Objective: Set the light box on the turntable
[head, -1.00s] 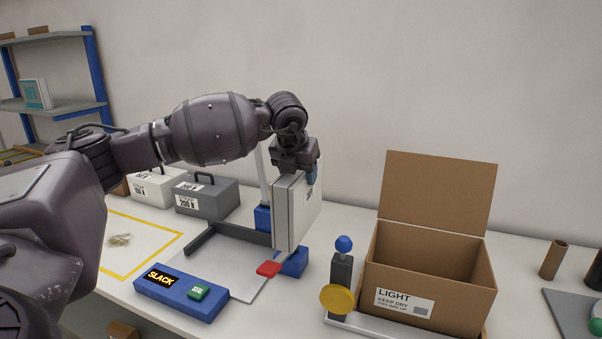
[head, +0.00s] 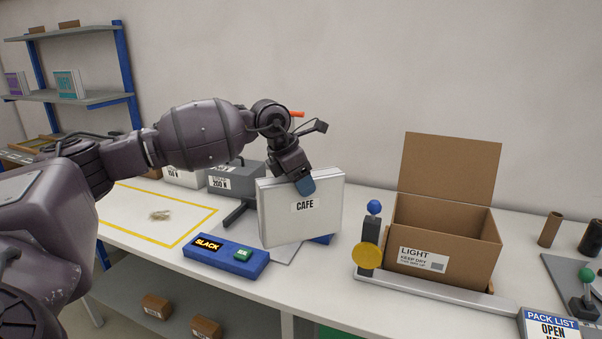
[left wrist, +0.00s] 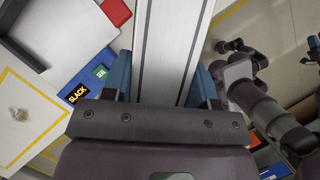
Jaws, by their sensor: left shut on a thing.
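The light box is a thin white panel (head: 298,225) with a black CAFE label on its face. It hangs upright, slightly tilted, from my left gripper (head: 306,186), whose blue fingertips are shut on its top edge. In the left wrist view the panel (left wrist: 168,45) runs away between the two fingers (left wrist: 163,82). It hangs in front of the grey plate (head: 285,247) and hides part of it. I cannot make out a turntable for certain.
A blue SLACK unit (head: 226,256) lies left of the panel. An open LIGHT carton (head: 440,250) stands right, behind a post with a yellow disc (head: 367,256). The yellow-outlined area (head: 150,208) is mostly clear.

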